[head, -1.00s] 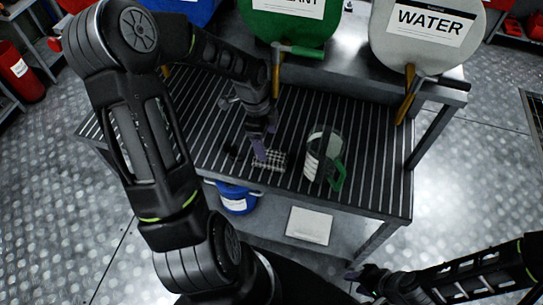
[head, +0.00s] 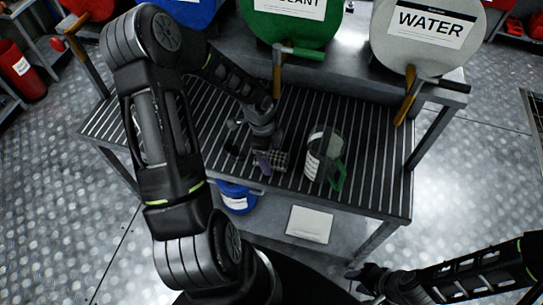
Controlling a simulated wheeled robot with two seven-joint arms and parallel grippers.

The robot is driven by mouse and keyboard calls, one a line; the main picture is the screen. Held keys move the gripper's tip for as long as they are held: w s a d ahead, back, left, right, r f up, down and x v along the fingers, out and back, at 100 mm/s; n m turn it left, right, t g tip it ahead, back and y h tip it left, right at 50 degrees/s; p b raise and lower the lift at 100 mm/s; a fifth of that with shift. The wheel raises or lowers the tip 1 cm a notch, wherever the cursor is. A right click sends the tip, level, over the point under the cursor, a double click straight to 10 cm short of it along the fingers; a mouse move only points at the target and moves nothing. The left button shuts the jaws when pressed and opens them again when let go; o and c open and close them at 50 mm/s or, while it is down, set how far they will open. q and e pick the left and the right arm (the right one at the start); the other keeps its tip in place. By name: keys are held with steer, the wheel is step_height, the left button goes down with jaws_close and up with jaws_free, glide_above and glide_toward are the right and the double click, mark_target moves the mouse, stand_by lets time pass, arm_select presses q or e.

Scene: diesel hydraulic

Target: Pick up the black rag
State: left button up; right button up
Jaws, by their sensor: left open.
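The left gripper is open; I cannot tell whether the fingers touch the cloth. A dark shape (head: 234,148) shows just left of the gripper, too unclear to name. My right gripper (head: 364,280) is low in the picture, off the bench and away from the rag; its fingers are too small and dark to read.
The clear jug with a green handle (head: 325,158) stands close to the right of the rag. Green (head: 290,25) and white WATER (head: 425,35) containers with taps hang over the back of the bench. A blue bucket (head: 237,198) and a white sheet (head: 309,224) are below.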

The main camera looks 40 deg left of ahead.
arm_select(q)
steer(key=shift+c, duration=0.5)
steer(key=c, duration=1.4)
